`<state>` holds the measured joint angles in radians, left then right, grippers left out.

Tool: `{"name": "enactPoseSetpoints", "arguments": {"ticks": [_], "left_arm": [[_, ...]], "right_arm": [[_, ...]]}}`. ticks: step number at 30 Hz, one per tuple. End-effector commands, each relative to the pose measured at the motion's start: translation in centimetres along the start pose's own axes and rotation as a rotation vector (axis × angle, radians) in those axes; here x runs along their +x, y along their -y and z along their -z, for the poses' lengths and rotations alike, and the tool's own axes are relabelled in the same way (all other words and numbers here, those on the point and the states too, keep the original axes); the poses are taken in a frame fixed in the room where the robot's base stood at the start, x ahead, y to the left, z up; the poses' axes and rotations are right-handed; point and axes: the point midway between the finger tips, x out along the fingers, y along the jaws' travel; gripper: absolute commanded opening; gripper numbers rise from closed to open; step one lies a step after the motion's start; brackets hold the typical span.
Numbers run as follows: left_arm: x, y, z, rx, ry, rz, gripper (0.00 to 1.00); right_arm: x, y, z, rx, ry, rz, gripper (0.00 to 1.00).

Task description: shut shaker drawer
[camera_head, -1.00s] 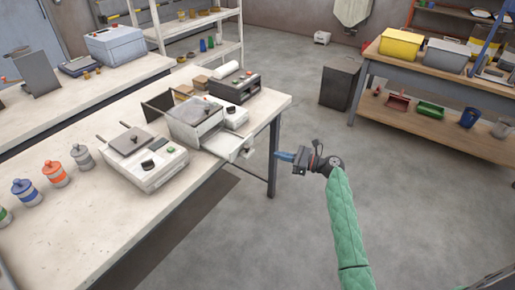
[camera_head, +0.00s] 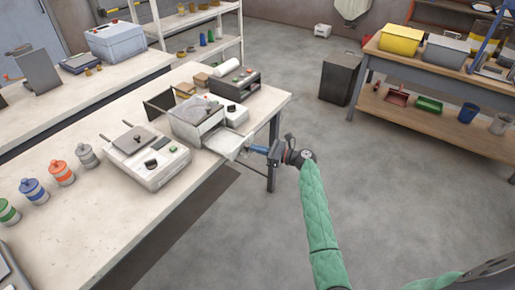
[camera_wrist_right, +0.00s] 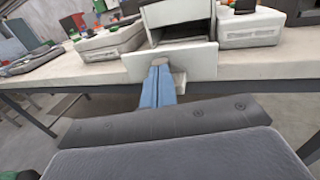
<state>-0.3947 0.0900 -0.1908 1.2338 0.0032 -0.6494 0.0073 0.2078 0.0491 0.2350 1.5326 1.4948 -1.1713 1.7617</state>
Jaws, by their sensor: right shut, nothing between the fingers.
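The shaker (camera_head: 196,121) is a pale box machine standing near the right end of the long bench. Its drawer (camera_head: 226,142) is pulled out toward the bench's front edge. In the right wrist view, the drawer's pale front panel (camera_wrist_right: 196,63) faces me, with a dark opening above and behind it. My right gripper (camera_head: 257,149) is shut and empty, with its blue fingers pointing at the drawer front. The fingertips (camera_wrist_right: 159,68) overlap the panel near its middle; I cannot tell whether they touch it. My left gripper is not in view.
A white device with a hinged plate (camera_head: 146,155) stands left of the shaker, and a dark-fronted unit (camera_head: 235,88) behind it. Several capped jars (camera_head: 61,173) stand at the left.

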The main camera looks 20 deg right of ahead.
Motion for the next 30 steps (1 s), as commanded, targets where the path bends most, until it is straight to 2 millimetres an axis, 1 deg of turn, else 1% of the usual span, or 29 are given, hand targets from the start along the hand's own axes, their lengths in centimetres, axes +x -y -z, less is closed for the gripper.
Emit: {"name": "enactPoseSetpoints", "arguments": {"ticks": [9,11,14,17,18,22,24,27,30], "left_arm": [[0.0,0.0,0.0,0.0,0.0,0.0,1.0],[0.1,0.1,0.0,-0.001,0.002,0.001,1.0],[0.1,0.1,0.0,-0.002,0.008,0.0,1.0],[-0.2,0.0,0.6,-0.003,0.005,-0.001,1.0],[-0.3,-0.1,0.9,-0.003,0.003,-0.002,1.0],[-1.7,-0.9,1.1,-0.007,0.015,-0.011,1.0],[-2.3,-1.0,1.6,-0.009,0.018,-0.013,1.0],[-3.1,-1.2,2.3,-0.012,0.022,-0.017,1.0],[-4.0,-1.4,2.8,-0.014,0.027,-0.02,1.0]], "right_arm": [[0.1,0.1,0.0,0.0,0.0,0.0,0.0],[0.5,0.1,0.0,-0.001,0.0,0.0,0.0],[1.7,0.5,0.0,-0.001,0.001,0.0,0.0],[3.6,1.0,0.0,-0.001,0.001,-0.001,0.0],[4.5,1.3,0.0,-0.002,0.001,-0.001,0.0],[7.7,2.1,0.1,-0.002,0.0,-0.001,0.0],[9.3,2.6,0.1,-0.002,0.001,0.0,0.0],[11.4,3.1,0.1,-0.001,0.001,-0.001,0.0],[13.1,3.5,0.1,-0.001,0.001,0.0,0.0]]}}
